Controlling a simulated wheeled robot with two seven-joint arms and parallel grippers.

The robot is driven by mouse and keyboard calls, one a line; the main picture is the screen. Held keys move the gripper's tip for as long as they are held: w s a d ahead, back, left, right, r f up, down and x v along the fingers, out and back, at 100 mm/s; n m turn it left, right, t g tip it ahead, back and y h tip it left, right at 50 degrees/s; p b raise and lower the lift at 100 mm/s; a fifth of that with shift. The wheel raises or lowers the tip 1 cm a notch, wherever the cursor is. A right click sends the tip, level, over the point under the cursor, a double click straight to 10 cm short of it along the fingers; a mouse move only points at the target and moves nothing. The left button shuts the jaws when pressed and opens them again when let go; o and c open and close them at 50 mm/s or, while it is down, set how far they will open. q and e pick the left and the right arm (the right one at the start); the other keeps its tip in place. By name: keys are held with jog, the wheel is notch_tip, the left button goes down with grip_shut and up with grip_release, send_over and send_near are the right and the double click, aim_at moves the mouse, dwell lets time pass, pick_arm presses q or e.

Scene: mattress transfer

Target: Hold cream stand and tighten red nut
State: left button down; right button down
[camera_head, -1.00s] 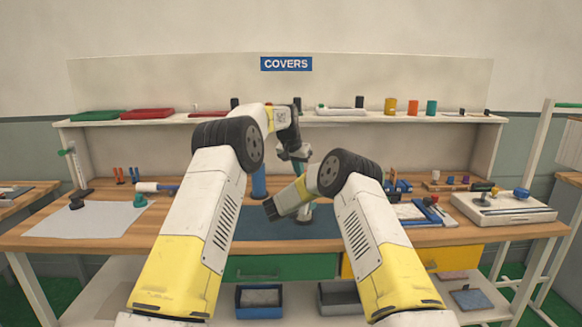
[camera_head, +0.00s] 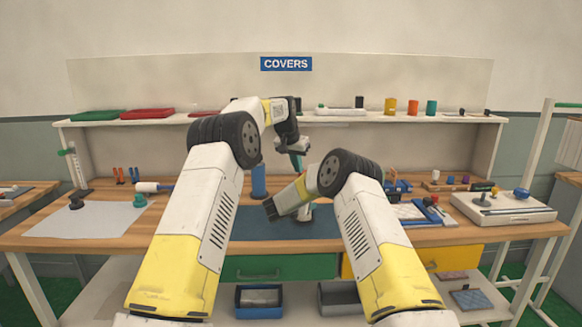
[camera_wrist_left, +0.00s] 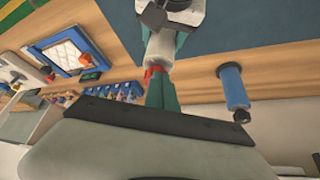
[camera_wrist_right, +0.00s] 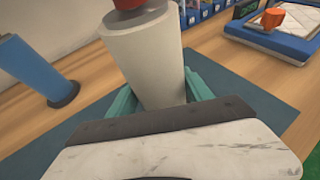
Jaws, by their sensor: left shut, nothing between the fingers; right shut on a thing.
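The cream stand (camera_wrist_right: 145,55) stands between the teal fingers of my right gripper (camera_wrist_right: 155,92), which is shut on it. The red nut (camera_wrist_right: 130,4) sits at its top, cut off by the right wrist view's edge. The left wrist view also shows the red nut (camera_wrist_left: 153,72) and a pale part of the stand (camera_wrist_left: 160,48). My left gripper (camera_head: 297,162) is shut and empty above the mat; its teal fingers (camera_wrist_left: 163,85) appear close to the nut. I cannot tell whether they touch it.
A blue cylinder (camera_head: 259,181) stands on the bench left of the stand. The dark blue mat (camera_head: 250,226) lies under the work area. A shelf (camera_head: 350,117) with colored cylinders runs behind.

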jog(key=shift+r, duration=0.1)
pick_arm(q)
notch_tip(320, 180, up, 4)
jog(key=shift+f, duration=0.25)
pick_arm(e)
jog(key=shift+c, duration=1.8)
grip_release()
